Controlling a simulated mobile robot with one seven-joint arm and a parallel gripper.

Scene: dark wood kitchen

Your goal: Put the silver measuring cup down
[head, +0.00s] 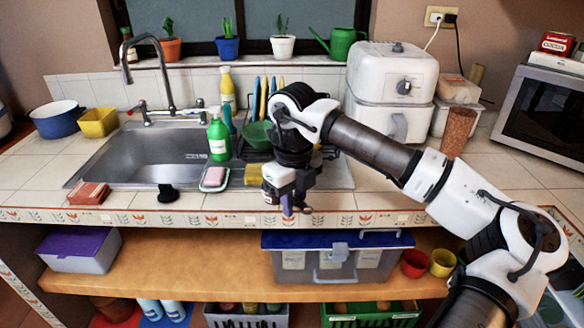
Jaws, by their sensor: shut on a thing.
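My gripper (291,206) points down just in front of the counter's front edge, right of the sink. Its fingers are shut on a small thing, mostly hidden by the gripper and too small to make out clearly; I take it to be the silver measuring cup. No other silver measuring cup shows. The tiled counter (340,200) lies behind and around the gripper.
A dish rack with a green bowl (257,134) and a yellow sponge (254,173) are close behind the gripper. A green soap bottle (218,138), a soap dish (214,179) and the sink (150,155) are left. A lidded bin (335,262) is below. Counter right of the rack looks clear.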

